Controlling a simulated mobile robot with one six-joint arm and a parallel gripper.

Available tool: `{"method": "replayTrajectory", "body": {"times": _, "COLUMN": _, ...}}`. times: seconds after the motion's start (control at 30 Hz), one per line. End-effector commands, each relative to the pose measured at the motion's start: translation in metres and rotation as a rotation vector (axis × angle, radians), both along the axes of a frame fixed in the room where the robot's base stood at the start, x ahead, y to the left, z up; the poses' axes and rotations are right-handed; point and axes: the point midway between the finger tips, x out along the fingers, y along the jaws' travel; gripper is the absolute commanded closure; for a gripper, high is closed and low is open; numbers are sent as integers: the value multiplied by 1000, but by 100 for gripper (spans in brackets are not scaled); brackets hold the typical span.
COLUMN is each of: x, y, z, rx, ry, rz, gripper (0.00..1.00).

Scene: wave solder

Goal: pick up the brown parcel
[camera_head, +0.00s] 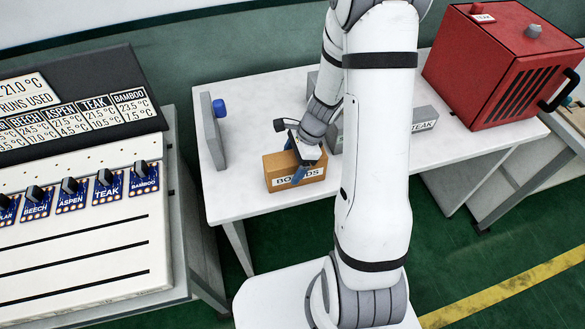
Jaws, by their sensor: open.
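The brown parcel (283,184) is a small box with a white label, partly covered, that seems to read "BOARDS". It sits on the white table, left of my arm. My gripper (302,166) is over the parcel from above. It is open, with one blue finger in front of the parcel's labelled face, covering part of the label. The other finger shows at the parcel's far top side. I cannot tell whether the fingers touch the box.
A grey upright plate with a blue knob (219,108) stands at the table's left. A grey box labelled "TEAK" (424,115) and a red vented machine (498,65) are to the right. A panel with dials (70,187) stands left. The table (243,90) is clear behind the parcel.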

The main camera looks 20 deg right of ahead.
Motion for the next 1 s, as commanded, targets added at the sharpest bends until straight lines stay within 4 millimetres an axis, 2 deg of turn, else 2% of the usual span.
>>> {"method": "replayTrajectory", "body": {"times": 0.5, "x": 0, "y": -1, "z": -4, "rx": 0, "ry": 0, "rz": -1, "gripper": 22}}
{"method": "replayTrajectory", "body": {"times": 1.0, "x": 0, "y": -1, "z": -4, "rx": 0, "ry": 0, "rz": -2, "gripper": 63}}
